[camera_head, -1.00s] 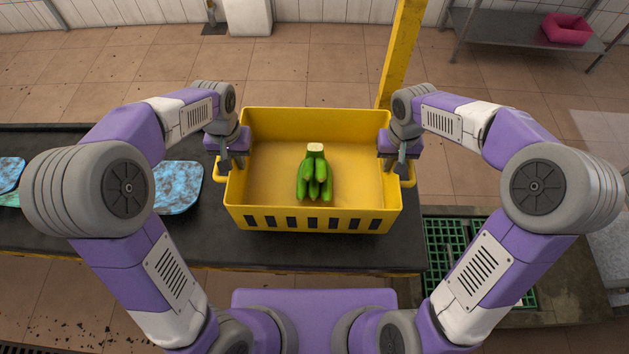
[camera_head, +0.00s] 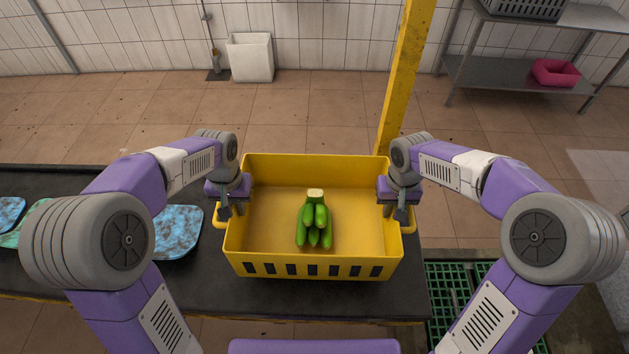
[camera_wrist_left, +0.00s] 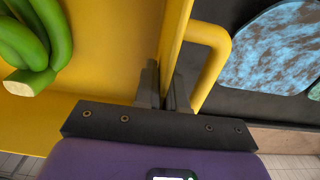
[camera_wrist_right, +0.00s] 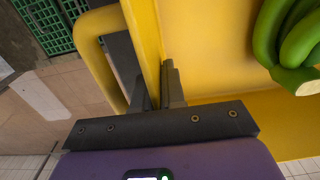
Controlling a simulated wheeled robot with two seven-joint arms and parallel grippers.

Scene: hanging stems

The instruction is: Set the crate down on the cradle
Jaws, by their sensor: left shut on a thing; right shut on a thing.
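The yellow crate (camera_head: 315,269) is upright and roughly level over the black table (camera_head: 330,302), with a bunch of green bananas (camera_head: 314,222) inside. I cannot tell whether its underside touches anything. My left gripper (camera_head: 226,211) is shut on the crate's left side wall, beside the yellow handle loop (camera_wrist_left: 214,62). My right gripper (camera_head: 401,213) is shut on the right side wall, beside the other loop (camera_wrist_right: 91,57). Both wrist views show the fingers astride the wall. I cannot make out a cradle; anything under the crate is hidden.
Blue mottled pads (camera_head: 178,231) lie on the table to the left. A yellow post (camera_head: 407,75) stands close behind the crate's right rear corner. Green grating (camera_head: 450,290) is on the floor to the right. A metal shelf (camera_head: 515,72) stands at the back right.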

